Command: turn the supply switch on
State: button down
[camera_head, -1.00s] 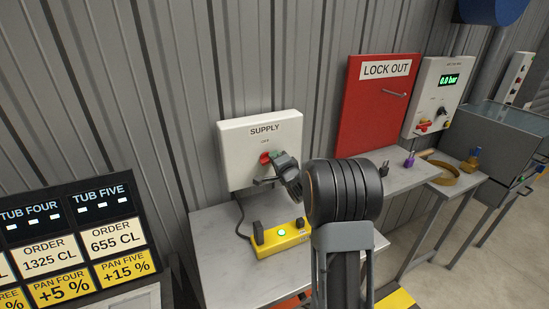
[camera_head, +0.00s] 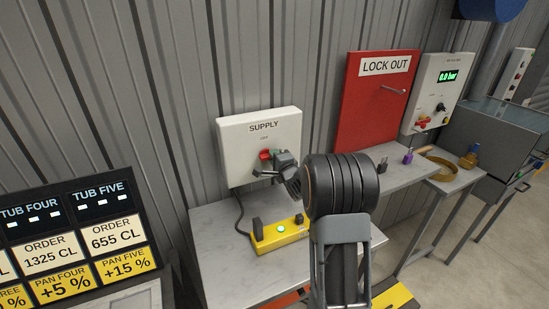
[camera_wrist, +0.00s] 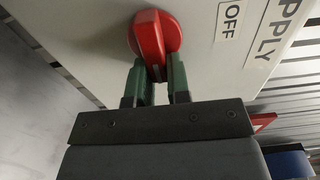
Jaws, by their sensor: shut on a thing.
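The supply box (camera_head: 230,150) is a white panel on the corrugated wall, marked SUPPLY. Its red supply switch (camera_head: 265,154) is a rotary knob on the front, below a small label. In the wrist view the red knob (camera_wrist: 149,36) stands out from the panel, and the OFF label (camera_wrist: 229,19) is to its right. My gripper (camera_wrist: 156,72) has its green fingertips on either side of the knob's grip bar and is shut on it. In the head view my gripper (camera_head: 269,165) partly hides the knob's lower right side.
A yellow unit with a lit green button (camera_head: 281,229) sits on the grey bench (camera_head: 225,265) below the box. A red LOCK OUT board (camera_head: 375,115) and a panel reading 0.0 bar (camera_head: 440,95) stand to the right. Order screens (camera_head: 70,235) are at left.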

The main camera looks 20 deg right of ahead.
jog(key=c, duration=1.1)
grip_release()
jog(key=s+b, duration=0.2)
jog(key=s, duration=1.1)
jog(key=shift+s, duration=0.4)
